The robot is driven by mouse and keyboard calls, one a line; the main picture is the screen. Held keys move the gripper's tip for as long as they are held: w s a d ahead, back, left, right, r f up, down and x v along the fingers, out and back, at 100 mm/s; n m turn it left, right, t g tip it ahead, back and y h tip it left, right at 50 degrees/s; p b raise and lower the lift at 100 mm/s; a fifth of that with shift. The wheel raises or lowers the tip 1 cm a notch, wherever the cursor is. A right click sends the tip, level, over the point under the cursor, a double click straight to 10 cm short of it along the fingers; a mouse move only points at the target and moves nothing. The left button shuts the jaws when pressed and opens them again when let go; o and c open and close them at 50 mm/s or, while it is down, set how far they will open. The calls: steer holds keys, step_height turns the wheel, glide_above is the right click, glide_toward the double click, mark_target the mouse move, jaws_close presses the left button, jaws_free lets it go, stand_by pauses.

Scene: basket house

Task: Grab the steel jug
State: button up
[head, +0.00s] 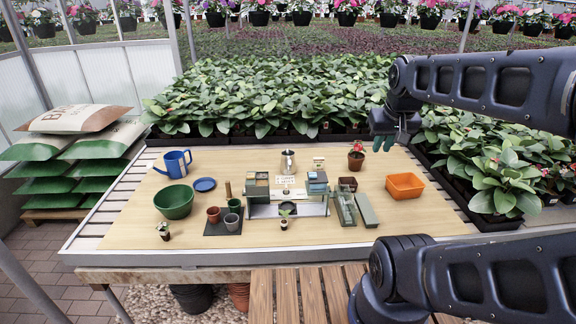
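The steel jug (288,161) is a small silvery vessel standing upright near the back middle of the wooden table (130,215). It stands behind a low rack with small boxes, and its upper part shows clearly. My gripper (391,142) hangs at the right, over the table's back right edge in the picture, beside the leafy plants. It is apart from the jug and to the right of it. Its fingers are small and dark here, so I cannot tell how far apart they are.
A red-flowered pot (356,156) stands between jug and gripper. A small labelled box (319,163) is right of the jug. The rack (265,210) stands in front. A blue watering can (174,163), green bowl (173,202) and orange tray (404,186) lie farther out.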

steer(key=w+a+f+n+g+h, duration=0.1)
steer(key=w+a+f+n+h, duration=0.15)
steer(key=w, duration=0.85)
steer(key=w+a+f+n+g+h, duration=0.2)
steer(key=w+f, duration=0.1)
steer(key=w, duration=0.8)
steer(key=w+a+f+n+g+h, duration=0.1)
steer(key=w+a+f+n+h, duration=0.15)
steer(key=w, duration=0.85)
steer(key=w+a+f+n+t+h, duration=0.1)
steer(key=w+a+f, duration=0.4)
steer(key=f, duration=0.5)
steer(key=w+a+f+n+t+h, duration=0.1)
steer(key=w+a+f+n+h, duration=0.2)
steer(key=w+a+f, duration=0.3)
steer(key=w+a+f+n+t+h, duration=0.2)
steer(key=w+a+f+n, duration=0.2)
steer(key=a+f, duration=0.6)
steer(key=shift+w+f, duration=0.3)
steer(key=shift+f, duration=0.45)
steer(key=shift+w+f, duration=0.35)
steer(key=shift+f, duration=0.4)
steer(key=shift+w+f, duration=0.3)
steer(key=shift+f, duration=0.45)
steer(key=shift+f+n, duration=0.15)
steer(key=shift+n, duration=0.15)
steer(key=x, duration=1)
steer(key=shift+w+d, duration=0.2)
steer(key=shift+d, duration=0.1)
steer(key=shift+c, duration=0.5)
